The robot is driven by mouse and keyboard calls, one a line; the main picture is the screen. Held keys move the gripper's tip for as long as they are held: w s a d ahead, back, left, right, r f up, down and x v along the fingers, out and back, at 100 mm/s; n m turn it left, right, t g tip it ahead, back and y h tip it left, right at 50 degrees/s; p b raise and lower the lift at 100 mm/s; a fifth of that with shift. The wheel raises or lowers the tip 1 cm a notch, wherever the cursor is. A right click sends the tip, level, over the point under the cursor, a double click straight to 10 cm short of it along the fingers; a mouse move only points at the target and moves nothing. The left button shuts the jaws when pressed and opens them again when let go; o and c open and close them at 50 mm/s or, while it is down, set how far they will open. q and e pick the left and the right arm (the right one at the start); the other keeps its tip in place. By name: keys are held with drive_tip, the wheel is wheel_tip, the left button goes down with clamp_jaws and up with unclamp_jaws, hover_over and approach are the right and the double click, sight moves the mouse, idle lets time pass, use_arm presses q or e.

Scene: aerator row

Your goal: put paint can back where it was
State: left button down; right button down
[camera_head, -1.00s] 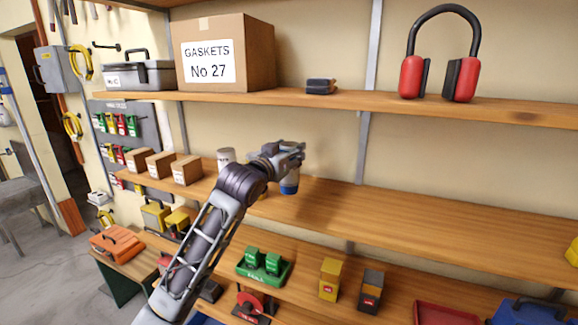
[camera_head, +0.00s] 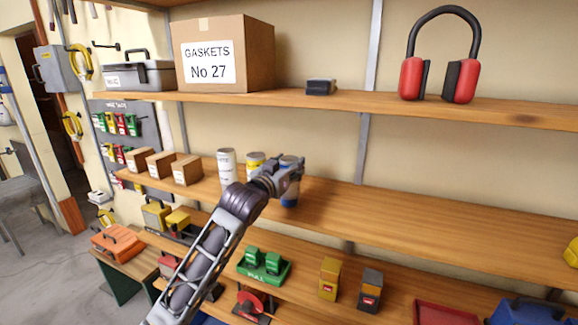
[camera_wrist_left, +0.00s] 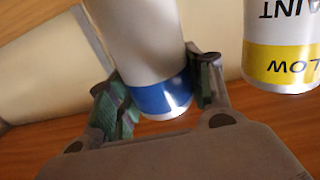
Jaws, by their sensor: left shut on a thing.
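My left gripper (camera_head: 291,180) is shut on a white paint can with a blue band (camera_head: 290,198), over the middle shelf (camera_head: 420,215). The can looks upright. Its base is close to the boards, but I cannot tell if it touches them. In the left wrist view the blue-banded can (camera_wrist_left: 138,45) sits between the two fingers (camera_wrist_left: 160,100). A yellow-banded paint can (camera_head: 256,160) stands just left of it, apart from it; it also shows in the left wrist view (camera_wrist_left: 283,66). My right gripper is not in view.
A white can (camera_head: 227,166) stands further left, then several small cardboard boxes (camera_head: 187,170). The upper shelf (camera_head: 440,104) holds a gaskets box (camera_head: 225,55) and red ear defenders (camera_head: 440,60). A lower shelf has green items (camera_head: 263,265).

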use_arm(q)
drive_tip(key=shift+f, duration=0.1)
idle(0.3)
drive_tip(key=c, duration=0.6)
unclamp_jaws()
drive_tip(key=shift+s, duration=0.1)
drive_tip(key=shift+b+v, duration=1.3)
drive_tip(key=shift+v, duration=4.65)
